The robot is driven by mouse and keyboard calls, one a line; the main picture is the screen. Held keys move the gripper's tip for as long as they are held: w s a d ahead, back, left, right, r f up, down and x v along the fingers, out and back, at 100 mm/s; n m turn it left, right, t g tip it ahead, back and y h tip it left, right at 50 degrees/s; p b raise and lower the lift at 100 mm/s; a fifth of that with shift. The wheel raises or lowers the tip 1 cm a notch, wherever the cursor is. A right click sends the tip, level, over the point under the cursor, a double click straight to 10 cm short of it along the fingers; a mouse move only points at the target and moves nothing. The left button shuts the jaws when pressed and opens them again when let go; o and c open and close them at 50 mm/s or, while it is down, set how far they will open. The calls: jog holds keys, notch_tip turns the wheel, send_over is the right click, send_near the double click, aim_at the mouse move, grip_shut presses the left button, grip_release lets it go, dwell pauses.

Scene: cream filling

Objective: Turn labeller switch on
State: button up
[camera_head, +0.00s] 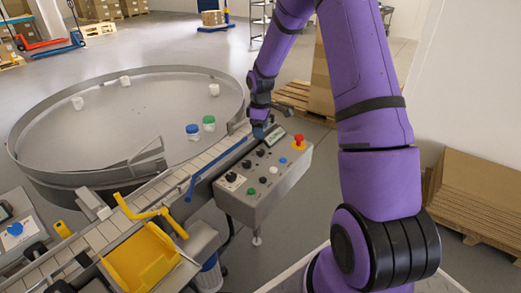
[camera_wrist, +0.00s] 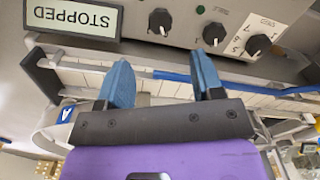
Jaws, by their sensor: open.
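The grey control panel (camera_head: 255,200) carries several black knobs, small buttons and a red emergency stop (camera_head: 299,141). I cannot tell from the labels which knob is the labeller switch. In the wrist view, three black rotary knobs show upside down: a left knob (camera_wrist: 160,21), a middle knob (camera_wrist: 214,34) and a right knob (camera_wrist: 258,45) with a numbered scale. A display (camera_wrist: 75,18) there reads STOPPED. My gripper (camera_head: 264,131) is at the panel's far end; its two blue fingers (camera_wrist: 160,68) are open, empty and apart from the knobs.
A conveyor (camera_head: 120,220) with a blue rail runs along the panel's left side. A round turntable (camera_head: 120,115) holds white jars, a blue-lidded jar (camera_head: 192,129) and a green-lidded jar (camera_head: 208,123). Stacked cardboard (camera_head: 480,195) stands right.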

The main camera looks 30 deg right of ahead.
aim_at(260, 150)
notch_tip(260, 150, down, 9)
jog(key=shift+f, duration=0.2)
dwell(0.3)
jog(key=c, duration=0.9)
jog(key=shift+m, duration=0.3)
jog(key=m, duration=1.1)
jog(key=shift+m, duration=0.3)
